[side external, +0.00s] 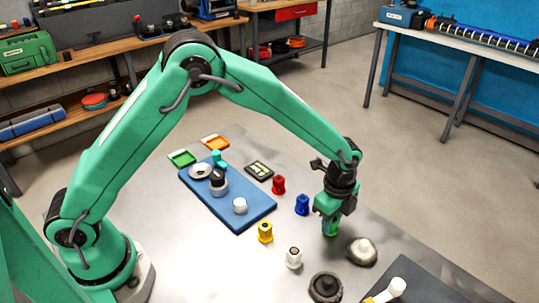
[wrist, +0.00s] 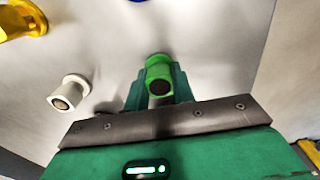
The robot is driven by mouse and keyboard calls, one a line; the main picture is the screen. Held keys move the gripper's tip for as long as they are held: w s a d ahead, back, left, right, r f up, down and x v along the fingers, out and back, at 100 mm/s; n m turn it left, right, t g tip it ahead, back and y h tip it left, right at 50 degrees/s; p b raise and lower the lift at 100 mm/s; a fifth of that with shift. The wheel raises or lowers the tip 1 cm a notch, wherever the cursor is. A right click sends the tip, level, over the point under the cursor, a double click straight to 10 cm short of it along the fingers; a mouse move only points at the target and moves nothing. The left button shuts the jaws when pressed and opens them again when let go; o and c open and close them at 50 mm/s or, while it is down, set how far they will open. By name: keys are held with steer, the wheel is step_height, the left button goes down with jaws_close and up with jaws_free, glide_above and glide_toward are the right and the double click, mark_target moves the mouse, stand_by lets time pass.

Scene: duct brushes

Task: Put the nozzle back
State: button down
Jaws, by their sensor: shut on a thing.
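My gripper (side external: 331,216) points down over the right part of the metal table and is shut on a green nozzle (side external: 331,229). In the wrist view the green nozzle (wrist: 158,68) sits between the two fingers, its dark open end showing. I cannot tell whether it touches the table. Several other nozzles stand to its left in the side view: red (side external: 278,184), blue (side external: 302,205), yellow (side external: 265,232) and white (side external: 293,258). The white nozzle (wrist: 70,92) and the yellow nozzle (wrist: 24,18) also show left of my gripper in the wrist view.
A pale round brush head (side external: 362,251) is close right of my gripper, a dark one (side external: 325,287) nearer the camera. A blue board (side external: 246,217) holds several small parts. A dark mat (side external: 425,285) lies at the lower right.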

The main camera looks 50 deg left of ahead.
steer(key=shift+f, duration=0.1)
steer(key=c, duration=1.2)
jaws_free()
step_height(320, 180, up, 12)
steer(key=shift+r, duration=0.15)
